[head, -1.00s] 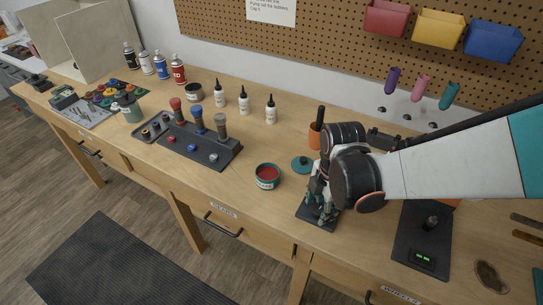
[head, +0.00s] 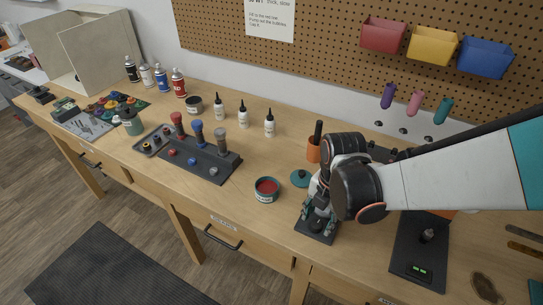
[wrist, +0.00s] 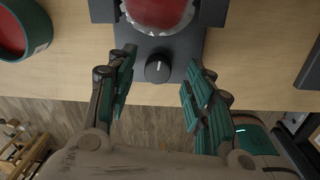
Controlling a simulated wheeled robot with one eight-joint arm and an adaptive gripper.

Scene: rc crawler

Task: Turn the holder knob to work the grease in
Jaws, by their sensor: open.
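The holder (wrist: 103,15) is a dark block at the front of the workbench. Its round black knob (wrist: 158,68) has a white pointer line, which points roughly away from my wrist. A red, grease-coloured part with a silver toothed rim (wrist: 160,12) sits in the holder, cut off by the top of the wrist view. My gripper (wrist: 158,72) is open, with one teal-padded finger on each side of the knob and a gap to it on both sides. In the head view my gripper (head: 316,215) is over the holder's dark base (head: 312,236) and hides most of it.
An open tub of red grease (head: 267,190) stands left of the holder; it also shows in the wrist view (wrist: 22,30). Its teal lid (head: 300,178) lies behind. A dark plate with a green display (head: 418,268) lies to the right. The bench's front edge is close.

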